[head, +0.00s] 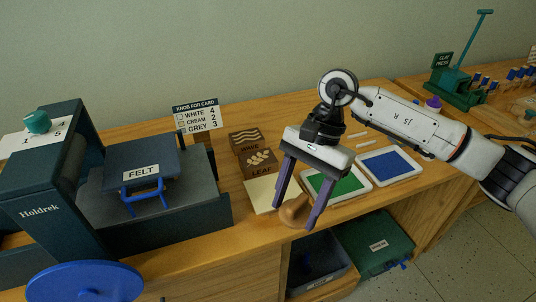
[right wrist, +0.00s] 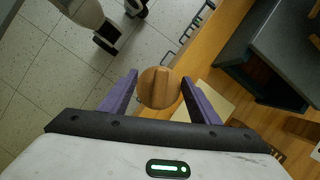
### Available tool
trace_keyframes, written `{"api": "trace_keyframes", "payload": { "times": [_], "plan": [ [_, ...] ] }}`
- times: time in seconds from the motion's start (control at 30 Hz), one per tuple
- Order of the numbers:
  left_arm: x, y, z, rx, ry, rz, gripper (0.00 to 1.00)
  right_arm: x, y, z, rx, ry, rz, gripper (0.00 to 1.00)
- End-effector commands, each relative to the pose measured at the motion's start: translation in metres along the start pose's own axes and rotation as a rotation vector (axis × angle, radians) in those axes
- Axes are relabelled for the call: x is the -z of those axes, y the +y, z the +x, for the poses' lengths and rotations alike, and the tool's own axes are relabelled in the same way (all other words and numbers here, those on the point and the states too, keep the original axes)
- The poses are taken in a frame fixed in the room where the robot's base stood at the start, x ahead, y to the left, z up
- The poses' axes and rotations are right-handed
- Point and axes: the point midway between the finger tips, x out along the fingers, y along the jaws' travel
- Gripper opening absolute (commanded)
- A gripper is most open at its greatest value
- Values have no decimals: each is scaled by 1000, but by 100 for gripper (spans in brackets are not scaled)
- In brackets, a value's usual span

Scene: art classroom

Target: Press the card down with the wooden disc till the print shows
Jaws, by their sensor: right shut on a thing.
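My right gripper (head: 292,218) is shut on the wooden disc (head: 291,212), which has a raised grip and sits between the purple fingers. The disc also shows in the right wrist view (right wrist: 158,88). A blank cream card (head: 262,193) lies on the bench, left of the fingers; part of it shows behind the gripper in the right wrist view (right wrist: 207,103). The disc is near the card's front right edge, by the bench edge; I cannot tell whether they touch. No print shows on the visible part of the card. My left gripper is not in view.
Green (head: 337,184) and blue (head: 390,165) pads lie to the right. The dark press with a FELT plate (head: 143,164) is left. A knob sign (head: 196,115) stands behind. Open shelves lie below.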

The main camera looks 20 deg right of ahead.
Motion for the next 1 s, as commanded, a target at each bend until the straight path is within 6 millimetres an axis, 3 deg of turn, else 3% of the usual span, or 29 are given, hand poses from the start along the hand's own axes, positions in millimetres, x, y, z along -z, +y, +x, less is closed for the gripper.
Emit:
{"api": "trace_keyframes", "payload": {
  "times": [0.2, 0.6, 0.8, 1.0],
  "plan": [
    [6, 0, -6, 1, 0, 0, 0, 9, -32, -6, 238, -1, 557, 38],
    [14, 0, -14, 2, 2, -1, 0, 18, -89, -24, 601, -3, 1401, 38],
    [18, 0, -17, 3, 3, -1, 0, 22, -110, -34, 738, -2, 1726, 38],
    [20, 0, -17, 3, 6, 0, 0, 25, -118, -38, 800, 0, 1881, 38]
  ]
}}
